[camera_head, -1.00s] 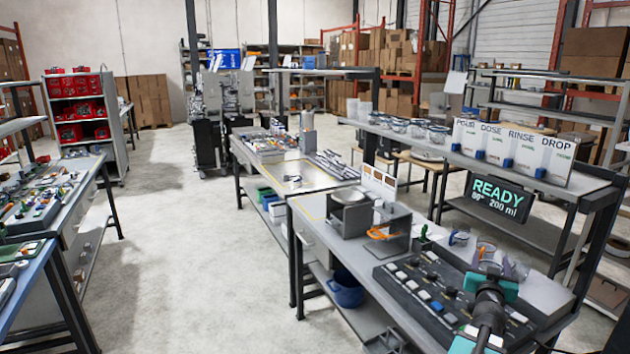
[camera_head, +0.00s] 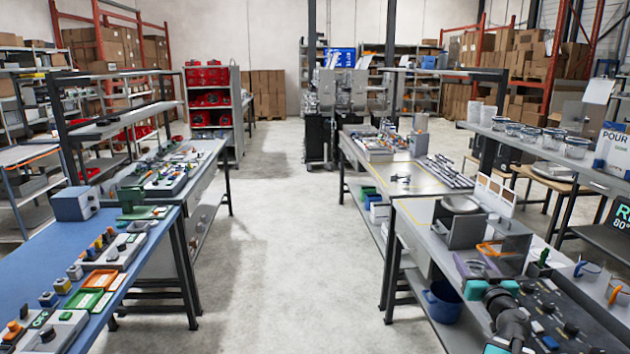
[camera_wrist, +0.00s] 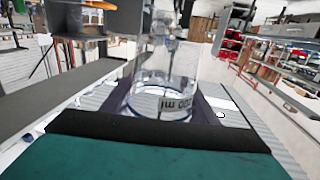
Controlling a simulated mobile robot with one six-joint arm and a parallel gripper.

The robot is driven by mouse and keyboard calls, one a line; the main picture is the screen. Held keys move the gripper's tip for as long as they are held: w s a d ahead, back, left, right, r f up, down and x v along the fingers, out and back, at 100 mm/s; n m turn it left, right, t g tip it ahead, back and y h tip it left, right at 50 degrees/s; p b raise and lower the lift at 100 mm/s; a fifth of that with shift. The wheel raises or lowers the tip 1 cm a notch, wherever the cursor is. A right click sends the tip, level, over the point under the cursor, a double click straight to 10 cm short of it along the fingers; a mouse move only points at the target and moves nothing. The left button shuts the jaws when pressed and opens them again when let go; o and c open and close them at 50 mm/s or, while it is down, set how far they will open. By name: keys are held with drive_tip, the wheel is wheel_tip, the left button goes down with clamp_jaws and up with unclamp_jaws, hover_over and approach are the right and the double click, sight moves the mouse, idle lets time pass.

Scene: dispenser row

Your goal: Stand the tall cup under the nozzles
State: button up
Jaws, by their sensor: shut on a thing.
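A clear cup (camera_wrist: 165,88) with printed volume marks stands between the dark fingers of my gripper (camera_wrist: 165,105) in the wrist view. My gripper is shut on it, and a fingertip edge hides the cup's base. In the head view my teal-and-black gripper (camera_head: 478,268) is at the lower right, by the left edge of the black button panel (camera_head: 545,310). The held cup is hard to make out there. Other clear cups (camera_head: 588,270) stand right of the panel, one with an orange strip. The nozzles are not clearly visible; a panel lettered POUR (camera_head: 612,147) shows at the right edge.
A grey box with an orange item (camera_head: 490,248) and a round-topped unit (camera_head: 461,204) stand on the right bench beyond my gripper. A shelf above holds several clear containers (camera_head: 553,138). A blue bench (camera_head: 85,265) is at left. The floor aisle (camera_head: 290,250) is clear.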

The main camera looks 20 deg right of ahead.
drive_tip(key=w+a+f+n+t+y, duration=0.1)
drive_tip(key=w+a+n+y, duration=0.2)
drive_tip(key=a, duration=0.4)
drive_tip(key=w+a+f+n+t+y, duration=0.1)
drive_tip(key=w+a+f+y, duration=0.1)
drive_tip(key=w+a+y, duration=0.35)
drive_tip(key=a+f+n+g+y, duration=0.2)
drive_tip(key=a+f+n+y, duration=0.1)
drive_tip(key=a, duration=1)
drive_tip(key=w+a+f+n+g+y+b, duration=0.1)
drive_tip(key=a+f+n+g+y, duration=0.2)
drive_tip(key=a, duration=1.1)
drive_tip(key=w+a+f+n+g+y+b, duration=0.1)
drive_tip(key=a+f+n+g+y, duration=0.2)
drive_tip(key=a, duration=1)
drive_tip(key=n+y, duration=0.2)
drive_tip(key=y, duration=0.2)
drive_tip(key=shift+a+f+n+y, duration=0.2)
drive_tip(key=shift+a+n+y, duration=0.15)
drive_tip(key=shift+a+n, duration=0.05)
